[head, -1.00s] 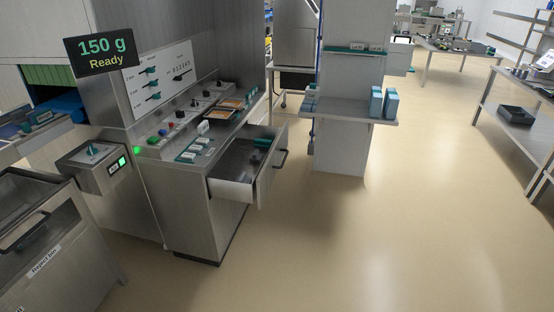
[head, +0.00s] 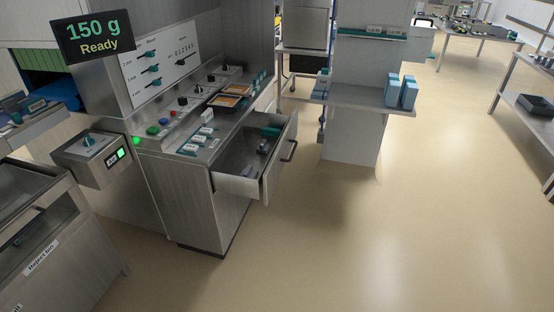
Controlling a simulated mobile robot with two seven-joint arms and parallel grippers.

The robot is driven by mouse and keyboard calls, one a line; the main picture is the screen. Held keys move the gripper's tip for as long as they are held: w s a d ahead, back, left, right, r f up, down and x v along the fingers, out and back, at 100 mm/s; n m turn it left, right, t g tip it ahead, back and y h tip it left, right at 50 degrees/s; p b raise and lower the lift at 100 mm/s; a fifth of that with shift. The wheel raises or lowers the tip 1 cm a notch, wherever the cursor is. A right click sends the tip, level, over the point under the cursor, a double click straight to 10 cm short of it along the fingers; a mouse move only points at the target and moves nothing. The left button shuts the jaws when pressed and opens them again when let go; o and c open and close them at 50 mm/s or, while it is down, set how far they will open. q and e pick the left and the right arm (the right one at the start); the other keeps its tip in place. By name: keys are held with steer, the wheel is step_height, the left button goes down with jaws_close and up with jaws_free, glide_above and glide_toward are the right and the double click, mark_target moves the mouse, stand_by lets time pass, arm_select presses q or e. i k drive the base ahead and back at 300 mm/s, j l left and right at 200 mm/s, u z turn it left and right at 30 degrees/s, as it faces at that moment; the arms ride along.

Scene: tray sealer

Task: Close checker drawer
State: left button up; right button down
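The checker drawer (head: 238,186) is pulled out of the front of the steel cabinet (head: 198,200) in the head view. Its handle (head: 290,150) is on the front panel, facing right. Inside the drawer lie a teal item (head: 270,132) and some small dark items, too small to make out. Neither of my grippers shows in the head view.
A control panel with knobs and buttons (head: 163,122) tops the cabinet. A reject bin (head: 75,255) stands at the lower left. A white stand with a shelf (head: 350,98) holding blue boxes is behind the drawer. The floor (head: 380,240) to the right is clear.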

mark_target(240, 151)
steer(key=i+j, duration=0.2)
steer(key=i, duration=0.4)
steer(key=i+j, duration=0.2)
steer(key=i, duration=0.4)
steer(key=i+j, duration=0.15)
steer(key=i, duration=0.45)
